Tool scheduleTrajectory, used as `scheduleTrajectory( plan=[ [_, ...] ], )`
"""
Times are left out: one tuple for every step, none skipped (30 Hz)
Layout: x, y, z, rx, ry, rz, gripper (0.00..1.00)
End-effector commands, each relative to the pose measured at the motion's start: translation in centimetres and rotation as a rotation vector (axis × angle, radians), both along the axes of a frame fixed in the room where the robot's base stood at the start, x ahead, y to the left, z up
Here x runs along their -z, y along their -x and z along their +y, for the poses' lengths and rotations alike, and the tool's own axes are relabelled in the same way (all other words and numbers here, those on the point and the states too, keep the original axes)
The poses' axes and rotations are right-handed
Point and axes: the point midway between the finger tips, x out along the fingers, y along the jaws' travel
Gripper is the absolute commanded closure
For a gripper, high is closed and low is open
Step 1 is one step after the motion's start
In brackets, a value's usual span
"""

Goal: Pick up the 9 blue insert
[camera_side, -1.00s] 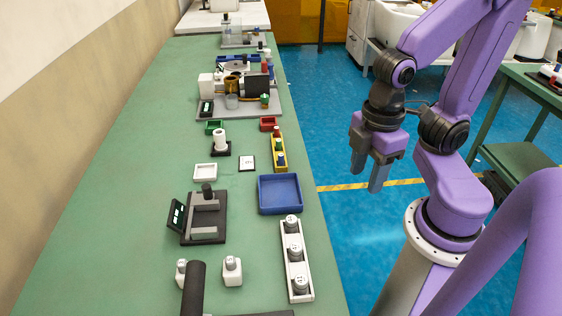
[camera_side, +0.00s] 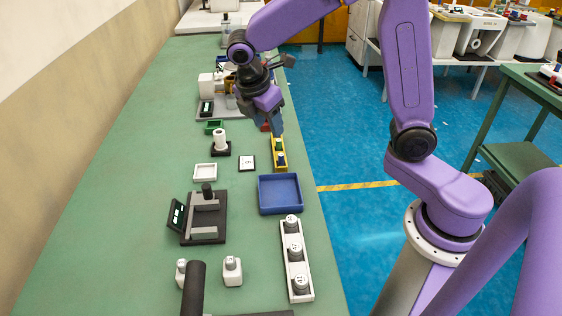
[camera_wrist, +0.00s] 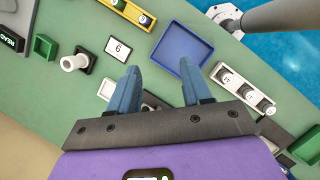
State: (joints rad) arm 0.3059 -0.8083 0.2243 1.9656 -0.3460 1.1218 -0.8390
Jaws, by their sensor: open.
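A yellow tray (camera_side: 285,168) stands near the right edge of the green table and holds small coloured inserts. A blue insert (camera_side: 281,160) sits at its near end; it also shows in the wrist view (camera_wrist: 145,20), its number too small to read. A green insert (camera_wrist: 118,4) sits beside it in the tray. My gripper (camera_side: 262,124) is above the table around the far end of the tray and hides part of it. In the wrist view my gripper (camera_wrist: 160,78) is open, with nothing between its blue fingers.
A white card (camera_wrist: 118,48) reads as a 6 in the wrist view, orientation uncertain. An empty blue tray (camera_side: 280,209) lies nearer than the yellow one. A white holder (camera_side: 311,286) carries several numbered pieces. A white cylinder on a black base (camera_side: 220,148) stands left.

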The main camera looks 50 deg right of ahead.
Motion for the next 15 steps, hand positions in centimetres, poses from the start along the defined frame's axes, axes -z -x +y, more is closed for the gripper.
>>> scheduleTrajectory(
  plan=[
    [0.1, -0.9, -0.4, -0.009, 0.015, 0.012, 0.51],
    [0.2, -1.3, -0.6, -0.015, 0.023, 0.019, 0.51],
    [0.2, -1.8, -0.9, -0.024, 0.032, 0.026, 0.51],
    [0.3, -2.0, -1.0, -0.029, 0.038, 0.030, 0.51],
    [0.3, -2.3, -1.2, -0.033, 0.043, 0.035, 0.51],
    [0.3, -2.5, -1.3, -0.038, 0.047, 0.039, 0.51],
    [0.3, -2.6, -1.4, -0.039, 0.049, 0.041, 0.51],
    [0.4, -2.7, -1.5, -0.042, 0.051, 0.043, 0.51],
    [0.6, -2.8, -1.6, -0.044, 0.053, 0.046, 0.51],
    [0.8, -2.8, -1.8, -0.044, 0.055, 0.048, 0.51],
    [1.1, -2.8, -1.9, -0.045, 0.055, 0.049, 0.51],
    [1.6, -2.8, -2.1, -0.045, 0.056, 0.049, 0.51],
    [2.0, -2.8, -2.3, -0.044, 0.056, 0.049, 0.51],
    [2.5, -2.8, -2.6, -0.043, 0.056, 0.049, 0.51],
    [3.3, -2.7, -2.9, -0.042, 0.056, 0.051, 0.51]
  ],
)
